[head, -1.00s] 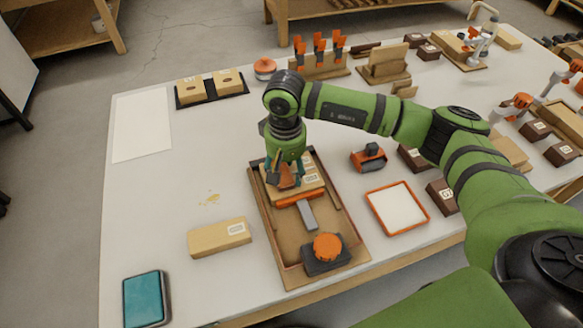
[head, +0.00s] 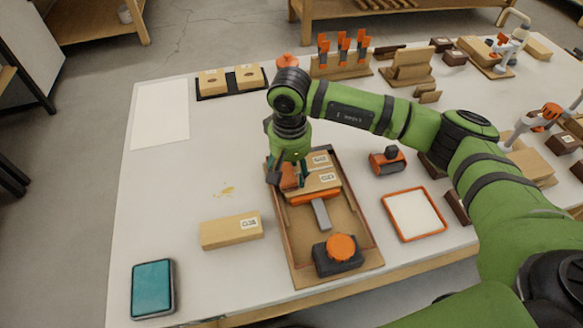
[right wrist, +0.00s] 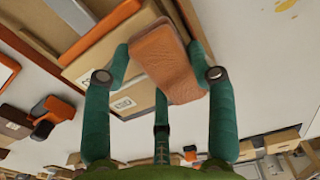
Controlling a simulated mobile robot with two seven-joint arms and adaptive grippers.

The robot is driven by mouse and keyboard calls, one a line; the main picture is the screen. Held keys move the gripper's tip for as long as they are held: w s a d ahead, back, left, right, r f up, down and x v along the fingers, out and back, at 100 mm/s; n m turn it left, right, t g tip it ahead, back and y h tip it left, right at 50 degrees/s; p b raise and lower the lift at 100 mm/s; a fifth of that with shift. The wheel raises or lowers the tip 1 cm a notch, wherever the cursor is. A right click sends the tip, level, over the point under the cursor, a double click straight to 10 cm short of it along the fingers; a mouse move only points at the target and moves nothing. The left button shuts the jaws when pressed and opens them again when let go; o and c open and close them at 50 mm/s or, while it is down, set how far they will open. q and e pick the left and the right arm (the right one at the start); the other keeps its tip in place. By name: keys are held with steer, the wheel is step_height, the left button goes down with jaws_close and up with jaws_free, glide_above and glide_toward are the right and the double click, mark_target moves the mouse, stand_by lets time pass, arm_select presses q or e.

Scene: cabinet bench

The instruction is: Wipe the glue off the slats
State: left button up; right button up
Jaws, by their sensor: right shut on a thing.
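My right gripper (head: 289,180) is shut on an orange-brown folded wiper (right wrist: 168,62), which looks like cloth or leather. It is at the left edge of the pale wooden slats (head: 322,181), which lie side by side with white labels in a wooden clamping tray (head: 290,237). In the right wrist view, the wiper sits between the fingers beside the slats (right wrist: 122,103); I cannot tell whether it touches them. I cannot make out glue on the slats. My left gripper is not in view.
An orange-knobbed clamp (head: 340,250) closes the tray's near end. A labelled wood block (head: 232,231) and a teal pad (head: 152,288) lie left. An orange-rimmed tray (head: 414,214) and an orange tool (head: 387,160) stand right. The table's left middle is mostly clear.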

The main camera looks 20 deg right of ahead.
mark_target(323, 171)
steer(key=shift+d, duration=0.1)
steer(key=shift+d+f+b, duration=0.1)
steer(key=shift+d+b, duration=0.3)
steer(key=shift+d, duration=0.65)
steer(key=shift+d, duration=0.1)
steer(key=shift+s+d+b, duration=0.2)
steer(key=shift+d+b, duration=0.95)
steer(key=shift+d, duration=1.7)
steer(key=shift+d+b, duration=0.35)
steer(key=shift+d, duration=0.9)
steer(key=shift+a, duration=0.1)
steer(key=shift+a+b, duration=0.3)
steer(key=shift+a, duration=1.9)
steer(key=shift+a, duration=0.1)
